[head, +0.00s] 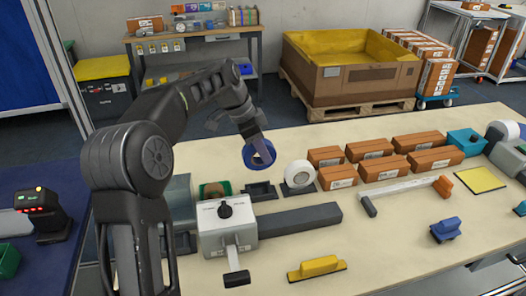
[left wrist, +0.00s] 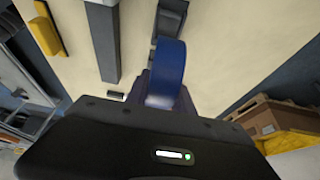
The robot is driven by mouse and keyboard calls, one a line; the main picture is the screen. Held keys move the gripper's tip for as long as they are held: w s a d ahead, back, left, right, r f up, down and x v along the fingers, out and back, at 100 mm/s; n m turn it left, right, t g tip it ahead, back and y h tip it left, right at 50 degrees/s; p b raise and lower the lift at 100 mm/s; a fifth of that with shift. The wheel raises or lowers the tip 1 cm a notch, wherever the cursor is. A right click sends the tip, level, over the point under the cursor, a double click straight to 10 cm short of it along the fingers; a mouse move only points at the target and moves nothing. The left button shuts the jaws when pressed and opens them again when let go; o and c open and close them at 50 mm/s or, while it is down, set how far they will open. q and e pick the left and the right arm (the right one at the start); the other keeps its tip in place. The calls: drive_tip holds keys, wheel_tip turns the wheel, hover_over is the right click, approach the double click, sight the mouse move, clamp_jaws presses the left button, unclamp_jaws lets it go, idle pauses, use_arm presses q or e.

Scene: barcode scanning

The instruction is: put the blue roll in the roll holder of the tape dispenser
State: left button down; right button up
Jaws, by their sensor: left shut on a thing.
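The blue roll (head: 259,154) is a ring held by my left gripper (head: 262,148), which is shut on it, above the table's back edge. In the left wrist view the blue roll (left wrist: 167,75) stands edge-on between the fingers. Just below it in the head view is an empty black stand (head: 260,191); roll and stand look apart. A white roll (head: 299,173) sits in a similar black stand to its right. A dark device with another white roll (head: 503,131) is at the right edge. I cannot tell for sure which one is the tape dispenser. My right gripper is not in view.
A grey box with a black knob (head: 225,212) and a long dark bar (head: 300,220) lie in front of the stand. A brown roll (head: 214,190) is at its left. Several cartons (head: 383,168) stand to the right. A yellow-handled tool (head: 316,267) lies near the front.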

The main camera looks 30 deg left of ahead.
use_arm(q)
drive_tip(key=shift+s+a+r, duration=0.15)
drive_tip(key=shift+s+a, duration=0.05)
drive_tip(key=shift+s, duration=0.05)
drive_tip(key=s+a+g+y, duration=0.1)
drive_tip(key=s+a, duration=0.4)
drive_tip(key=s, duration=0.8)
drive_tip(key=s+a+g+y, duration=0.1)
drive_tip(key=s+a, duration=0.4)
drive_tip(key=s, duration=0.8)
drive_tip(key=shift+r+y, duration=0.15)
drive_tip(key=shift+y, duration=0.25)
drive_tip(key=shift+a, duration=0.1)
drive_tip(key=shift+f, duration=5.3)
